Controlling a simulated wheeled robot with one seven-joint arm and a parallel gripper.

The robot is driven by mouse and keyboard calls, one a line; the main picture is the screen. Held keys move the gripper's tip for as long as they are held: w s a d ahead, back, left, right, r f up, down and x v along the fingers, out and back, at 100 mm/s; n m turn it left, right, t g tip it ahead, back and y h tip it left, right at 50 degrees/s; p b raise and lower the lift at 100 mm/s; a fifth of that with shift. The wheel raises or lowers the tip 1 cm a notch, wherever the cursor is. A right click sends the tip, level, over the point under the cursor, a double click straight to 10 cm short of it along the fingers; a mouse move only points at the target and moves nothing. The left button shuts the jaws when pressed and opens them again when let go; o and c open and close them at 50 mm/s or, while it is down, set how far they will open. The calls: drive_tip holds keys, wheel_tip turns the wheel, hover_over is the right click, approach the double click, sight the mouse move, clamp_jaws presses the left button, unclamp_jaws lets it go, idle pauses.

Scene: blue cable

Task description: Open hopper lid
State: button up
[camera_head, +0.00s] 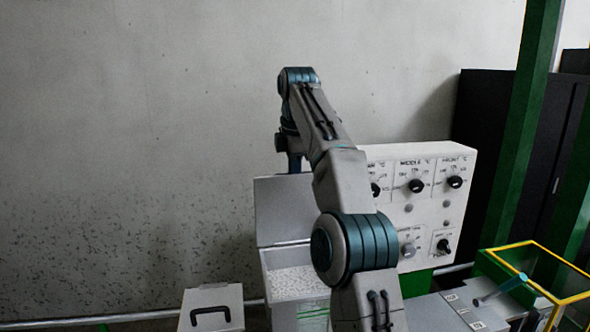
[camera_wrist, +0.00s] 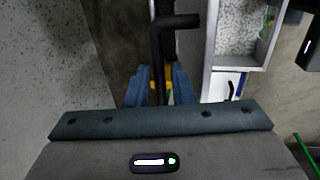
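The hopper (camera_head: 296,283) holds white pellets in the head view, and its grey lid (camera_head: 283,208) stands raised behind the opening. The wrist view shows the pellet-filled hopper (camera_wrist: 240,35) at upper right. The black, bent lid handle (camera_wrist: 163,50) runs down between the two blue fingers of my gripper (camera_wrist: 162,80). Narrow gaps show on both sides of the handle, so the fingers look open around it. In the head view my arm hides the gripper and the handle, near the lid's top edge.
A white control panel (camera_head: 430,205) with several knobs stands right of the hopper. A grey box lid with a black handle (camera_head: 211,317) is at front left. A yellow-framed bin (camera_head: 532,262) and green post (camera_head: 520,125) are at right. A wall is behind.

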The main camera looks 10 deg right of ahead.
drive_tip(key=shift+o, duration=0.6)
drive_tip(key=shift+w+f, duration=0.15)
drive_tip(key=shift+w, duration=0.2)
drive_tip(key=shift+s+r, duration=0.2)
